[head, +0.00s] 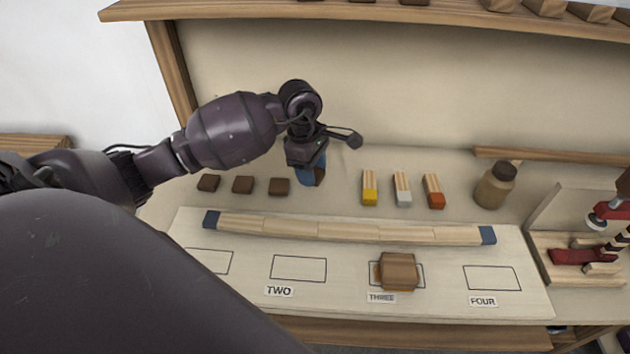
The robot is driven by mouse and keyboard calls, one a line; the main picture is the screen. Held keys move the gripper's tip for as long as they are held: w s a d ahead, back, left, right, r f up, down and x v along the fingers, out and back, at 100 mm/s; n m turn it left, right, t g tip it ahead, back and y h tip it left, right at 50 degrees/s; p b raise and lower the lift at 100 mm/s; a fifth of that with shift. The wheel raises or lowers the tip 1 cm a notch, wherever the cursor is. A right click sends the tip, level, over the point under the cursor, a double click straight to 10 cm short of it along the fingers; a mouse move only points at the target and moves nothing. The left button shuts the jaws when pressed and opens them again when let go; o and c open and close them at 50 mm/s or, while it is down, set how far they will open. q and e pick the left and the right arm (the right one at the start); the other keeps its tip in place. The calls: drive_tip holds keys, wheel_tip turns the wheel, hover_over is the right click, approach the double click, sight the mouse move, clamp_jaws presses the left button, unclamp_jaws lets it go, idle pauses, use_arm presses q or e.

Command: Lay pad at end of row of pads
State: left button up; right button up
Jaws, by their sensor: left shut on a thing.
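Three dark brown pads, a left one (208,182), a middle one (243,184) and a right one (279,187), lie in a row on the bench behind the pale board. My left gripper (312,176) points down just right of the right pad, in line with the row. It is shut on another brown pad (320,176), mostly hidden by the blue fingertips. I cannot tell whether this held pad touches the bench. My right gripper is not in view.
Yellow (370,188), white (403,189) and red-ended (433,191) striped blocks stand right of the gripper. A long wooden strip (350,232) lies in front, on the labelled board (340,300). A brown block (398,271) sits at THREE. A jar (495,185) stands farther right.

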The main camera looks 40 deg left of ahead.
sight(312, 191)
use_arm(q)
drive_tip(key=shift+f, duration=2.1)
drive_tip(key=shift+f+b, duration=0.2)
drive_tip(key=shift+b, duration=0.1)
drive_tip(key=o, duration=0.9)
drive_tip(key=shift+r, duration=0.1)
drive_tip(key=shift+r, duration=0.1)
drive_tip(key=r, duration=0.4)
drive_tip(key=a+r, duration=0.1)
drive_tip(key=r, duration=0.3)
drive_tip(key=r+p, duration=0.1)
drive_tip(key=r, duration=0.3)
drive_tip(key=shift+s+a, duration=0.15)
drive_tip(key=shift+a, duration=0.2)
drive_tip(key=shift+s+f, duration=0.1)
